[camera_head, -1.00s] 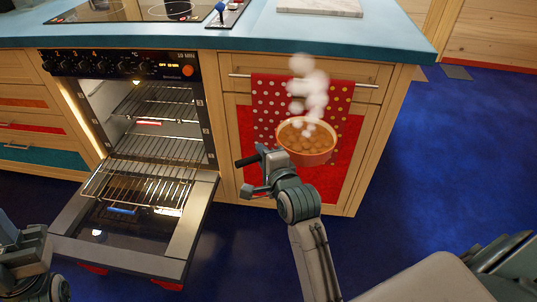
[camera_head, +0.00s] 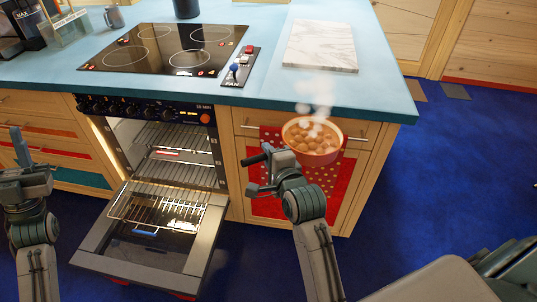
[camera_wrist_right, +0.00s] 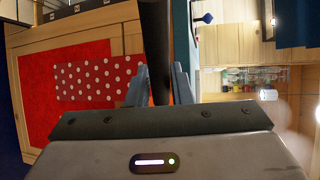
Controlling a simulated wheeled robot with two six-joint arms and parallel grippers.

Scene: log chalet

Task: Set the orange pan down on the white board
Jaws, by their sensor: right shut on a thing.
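The orange pan (camera_head: 313,155) holds round brown pieces and gives off steam. It is in front of the counter edge in the head view, apart from the counter. My right gripper (camera_head: 268,160) is beside it, shut on its dark handle, which also shows between the fingers in the right wrist view (camera_wrist_right: 155,50). The white marbled board (camera_head: 320,46) lies on the blue counter, behind the pan, and its visible top is bare.
The oven door (camera_head: 150,240) hangs open with racks showing inside. A black hob (camera_head: 168,49) and a small fan switch panel (camera_head: 241,68) sit left of the board. A dotted red towel (camera_head: 310,178) hangs on the cabinet front. The counter around the board is clear.

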